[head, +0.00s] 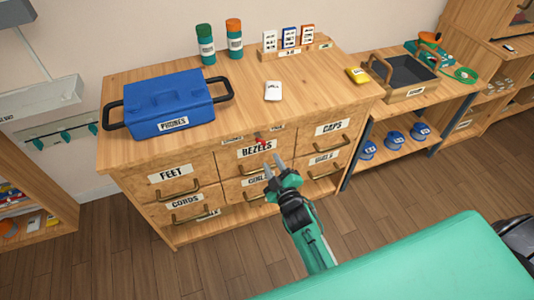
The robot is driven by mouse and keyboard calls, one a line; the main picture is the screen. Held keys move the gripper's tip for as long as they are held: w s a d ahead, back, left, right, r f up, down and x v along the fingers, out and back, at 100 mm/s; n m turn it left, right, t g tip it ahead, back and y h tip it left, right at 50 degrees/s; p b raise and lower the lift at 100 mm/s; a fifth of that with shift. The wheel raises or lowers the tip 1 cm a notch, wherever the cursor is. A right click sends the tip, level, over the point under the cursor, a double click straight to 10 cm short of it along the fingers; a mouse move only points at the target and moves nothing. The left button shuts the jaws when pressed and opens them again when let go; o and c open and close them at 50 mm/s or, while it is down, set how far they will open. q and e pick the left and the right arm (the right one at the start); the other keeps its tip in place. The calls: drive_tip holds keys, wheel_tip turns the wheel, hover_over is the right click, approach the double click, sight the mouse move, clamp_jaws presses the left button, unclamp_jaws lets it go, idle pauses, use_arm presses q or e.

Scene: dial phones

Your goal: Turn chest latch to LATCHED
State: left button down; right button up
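The wooden chest (118,155) has several labelled drawers with brass-coloured handles. A small red latch (261,142) sits at the top middle of its front, just above the BEZELS label (257,150). Small labels flank the latch, but their words are too small to read surely, and I cannot tell its exact setting. My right gripper (273,166) is in front of the chest, below and slightly right of the latch in the picture. Its two fingers are apart with nothing between them. It appears clear of the latch. My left gripper is not in view.
On the chest top are a blue PHONES case (170,100), two bottles (205,45) (235,40), a card rack (295,50), a white card (273,91) and a yellow item (358,75). Drawer handles stick out near my gripper. A side bench (400,110) stands right.

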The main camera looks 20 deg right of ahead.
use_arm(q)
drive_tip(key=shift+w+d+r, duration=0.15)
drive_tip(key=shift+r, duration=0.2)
use_arm(e)
drive_tip(key=shift+s, duration=1.8)
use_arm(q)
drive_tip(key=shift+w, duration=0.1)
